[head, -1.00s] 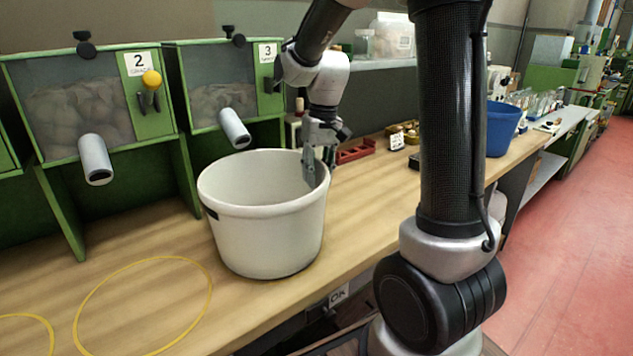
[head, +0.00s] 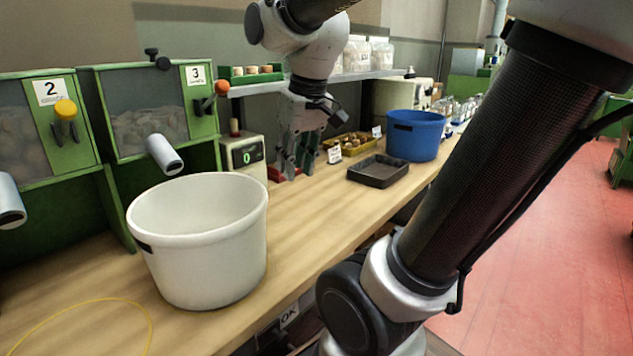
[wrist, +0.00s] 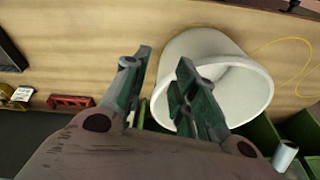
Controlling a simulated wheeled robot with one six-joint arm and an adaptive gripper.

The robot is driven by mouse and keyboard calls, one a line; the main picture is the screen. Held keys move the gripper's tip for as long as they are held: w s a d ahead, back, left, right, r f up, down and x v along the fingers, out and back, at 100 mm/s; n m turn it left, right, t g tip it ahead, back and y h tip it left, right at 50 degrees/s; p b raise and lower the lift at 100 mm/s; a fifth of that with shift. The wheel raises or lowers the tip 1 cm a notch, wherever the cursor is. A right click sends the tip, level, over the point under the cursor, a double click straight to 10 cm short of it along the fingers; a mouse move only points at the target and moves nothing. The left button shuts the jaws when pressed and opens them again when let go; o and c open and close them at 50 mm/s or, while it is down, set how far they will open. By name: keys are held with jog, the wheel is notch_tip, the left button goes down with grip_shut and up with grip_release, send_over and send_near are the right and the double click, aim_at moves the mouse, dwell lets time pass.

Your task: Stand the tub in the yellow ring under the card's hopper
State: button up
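The white tub (head: 200,250) stands upright and looks empty on the wooden bench, in front of hopper 3 (head: 150,120). A yellow ring (head: 100,299) on the bench lies left of the tub, cut off by the picture's edge; the tub stands outside it. Hopper 2 (head: 25,145) is at the far left. My gripper (head: 297,168) is right of and beyond the tub, apart from it. In the wrist view its fingers (wrist: 164,60) are spread with nothing between them, and the tub (wrist: 195,50) shows beyond. A small card (head: 334,155) is too small to read.
A scale reading 0 (head: 247,158) and a red rack (head: 280,174) stand near my gripper. A dark tray (head: 380,172), a yellow tray of corks (head: 350,142) and a blue tub (head: 415,137) are farther right. Bare bench lies right of the white tub.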

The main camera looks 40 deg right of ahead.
jog(key=s+f+t, duration=0.1)
jog(key=s+f, duration=0.1)
jog(key=s, duration=0.4)
jog(key=shift+s+d+f+t, duration=0.3)
jog(key=shift+s+d, duration=0.1)
jog(key=shift+d, duration=0.05)
dwell(0.7)
